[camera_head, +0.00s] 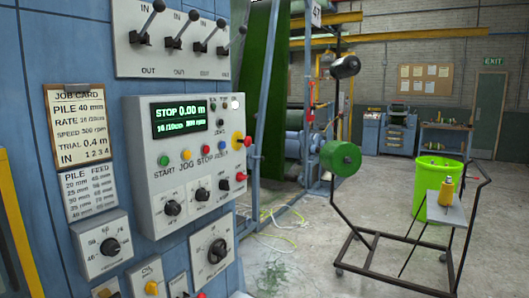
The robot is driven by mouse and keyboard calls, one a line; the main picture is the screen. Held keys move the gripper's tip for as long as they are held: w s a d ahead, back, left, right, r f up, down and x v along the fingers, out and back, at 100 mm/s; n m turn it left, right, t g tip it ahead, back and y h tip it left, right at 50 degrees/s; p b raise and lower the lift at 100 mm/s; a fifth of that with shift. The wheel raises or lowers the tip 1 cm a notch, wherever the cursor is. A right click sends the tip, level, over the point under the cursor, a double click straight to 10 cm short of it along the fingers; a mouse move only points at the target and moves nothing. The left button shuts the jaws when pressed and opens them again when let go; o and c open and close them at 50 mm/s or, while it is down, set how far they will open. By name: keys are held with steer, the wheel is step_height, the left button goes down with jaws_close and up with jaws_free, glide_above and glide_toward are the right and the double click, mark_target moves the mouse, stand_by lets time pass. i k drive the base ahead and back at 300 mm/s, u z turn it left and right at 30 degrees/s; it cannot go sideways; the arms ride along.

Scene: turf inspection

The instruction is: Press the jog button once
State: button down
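The control box (158,218) is a light grey panel on the blue wall at the left. Its row of small buttons is labelled START, JOG, STOP and a last word that looks like RESET. The jog button (186,155) is the yellow-orange one above the word JOG. The green start button (164,159) is left of it, and the red stop button (204,150) is right of it. The display (180,119) above reads STOP 0.00 m in green. My gripper is not in view.
Levers (177,30) jut out above the box. A job card (81,121) hangs left of it. A wheeled frame (388,237) with a green spool (341,158) stands to the right on open floor.

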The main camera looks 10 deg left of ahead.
mark_target(187, 154)
steer(key=z, duration=1.95)
steer(key=k, duration=2.2)
steer(key=u, duration=1.7)
steer(key=i, duration=1.65)
steer(key=u, duration=0.05)
